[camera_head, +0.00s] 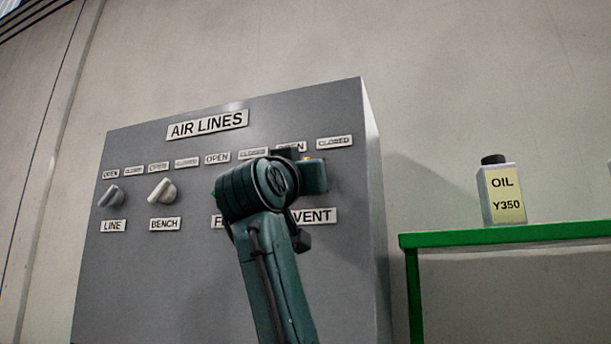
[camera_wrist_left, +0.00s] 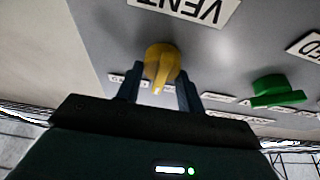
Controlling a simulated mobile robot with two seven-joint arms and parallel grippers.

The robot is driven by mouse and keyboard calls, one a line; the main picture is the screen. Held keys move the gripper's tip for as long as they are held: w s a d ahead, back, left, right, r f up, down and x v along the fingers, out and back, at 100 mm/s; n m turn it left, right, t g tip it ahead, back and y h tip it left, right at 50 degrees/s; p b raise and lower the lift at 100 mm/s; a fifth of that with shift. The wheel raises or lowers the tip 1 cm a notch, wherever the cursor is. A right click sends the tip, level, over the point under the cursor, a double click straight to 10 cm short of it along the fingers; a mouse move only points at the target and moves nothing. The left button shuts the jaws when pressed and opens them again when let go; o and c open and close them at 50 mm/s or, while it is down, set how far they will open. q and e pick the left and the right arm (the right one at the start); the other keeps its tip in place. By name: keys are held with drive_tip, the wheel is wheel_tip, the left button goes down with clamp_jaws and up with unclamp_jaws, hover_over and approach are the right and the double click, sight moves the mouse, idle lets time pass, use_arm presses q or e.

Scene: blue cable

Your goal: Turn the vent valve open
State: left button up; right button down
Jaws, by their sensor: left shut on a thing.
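The yellow vent valve knob (camera_wrist_left: 162,58) sits on the grey panel by the upside-down VENT label (camera_wrist_left: 190,8) in the left wrist view. Its handle, with a white tip, points down in that view. My left gripper (camera_wrist_left: 159,74) is shut on it, one finger on each side. In the head view, my left arm comes up from below and hides most of the knob. The VENT label (camera_head: 315,216) shows just right of my wrist, and the CLOSED label (camera_head: 334,142) is above right. The OPEN label over the vent is partly hidden. My right gripper is in neither view.
A green knob (camera_wrist_left: 277,91) is beside the vent knob, mostly hidden by my arm in the head view. Grey LINE (camera_head: 111,195) and white BENCH (camera_head: 162,190) knobs are farther left. A green-topped table (camera_head: 500,234) with an oil can (camera_head: 501,196) stands right of the panel.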

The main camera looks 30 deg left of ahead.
use_arm(q)
drive_tip(key=n+g+y, duration=0.1)
drive_tip(key=n, duration=0.3)
drive_tip(key=n+g+y+p, duration=0.1)
drive_tip(key=n+y, duration=0.1)
drive_tip(key=n, duration=0.2)
drive_tip(key=n+g+y+p, duration=0.1)
drive_tip(key=n, duration=0.3)
drive_tip(key=shift+f+y, duration=0.1)
drive_tip(key=shift+y, duration=0.3)
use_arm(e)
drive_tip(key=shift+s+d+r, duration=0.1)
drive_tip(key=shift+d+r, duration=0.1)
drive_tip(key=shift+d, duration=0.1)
use_arm(q)
drive_tip(key=shift+n+g+p, duration=0.3)
drive_tip(key=shift+n+g, duration=0.1)
drive_tip(key=shift+n, duration=0.1)
drive_tip(key=o, duration=1)
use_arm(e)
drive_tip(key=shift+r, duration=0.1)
use_arm(q)
drive_tip(key=shift+s, duration=0.1)
